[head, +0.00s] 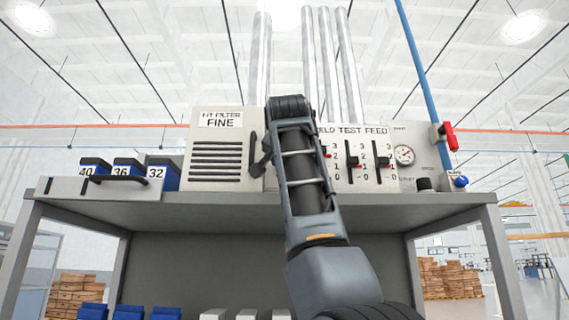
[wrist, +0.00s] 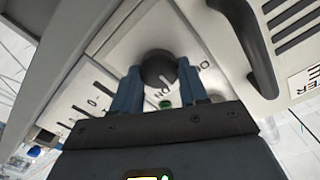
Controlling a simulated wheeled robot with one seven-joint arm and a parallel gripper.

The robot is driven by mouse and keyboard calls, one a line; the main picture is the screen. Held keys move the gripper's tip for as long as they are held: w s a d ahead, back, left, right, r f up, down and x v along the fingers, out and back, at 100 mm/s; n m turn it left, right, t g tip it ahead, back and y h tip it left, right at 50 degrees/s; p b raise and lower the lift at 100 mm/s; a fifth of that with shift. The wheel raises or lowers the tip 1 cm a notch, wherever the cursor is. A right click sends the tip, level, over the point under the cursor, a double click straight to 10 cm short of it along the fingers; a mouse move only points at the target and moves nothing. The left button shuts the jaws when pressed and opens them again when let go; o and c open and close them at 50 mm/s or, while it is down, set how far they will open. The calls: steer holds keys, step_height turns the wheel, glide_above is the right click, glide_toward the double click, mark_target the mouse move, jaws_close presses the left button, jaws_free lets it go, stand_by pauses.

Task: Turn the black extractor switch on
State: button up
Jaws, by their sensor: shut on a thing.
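The black extractor switch (wrist: 157,67) is a round knob on a pale panel, seen in the wrist view. My gripper (wrist: 163,82) has its two blue fingers on either side of the knob and is shut on it. A pale mark on the knob points down in the picture, towards the ON lettering and a green spot (wrist: 166,104). Part of the other lettering is covered by a finger. In the head view the knob and fingertips are hidden behind my raised arm.
A black handle (wrist: 250,45) and the slatted filter box (head: 222,150) are close beside the knob. A test feed panel (head: 398,177) with several sliders and a gauge (head: 404,155) stands right. Blue numbered bins (head: 128,168) sit left on the grey bench (head: 385,212).

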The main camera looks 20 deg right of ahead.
steer(key=shift+d+f+m, duration=0.1)
steer(key=shift+m, duration=2.05)
steer(key=shift+d+f+m, duration=0.1)
steer(key=shift+m, duration=2.05)
steer(key=o, duration=1.1)
steer(key=shift+c, duration=0.2)
steer(key=shift+s+a, duration=0.1)
steer(key=shift+s, duration=0.05)
steer(key=b+v, duration=0.3)
steer(key=v, duration=0.4)
steer(key=shift+s, duration=0.3)
steer(key=shift+a, duration=0.1)
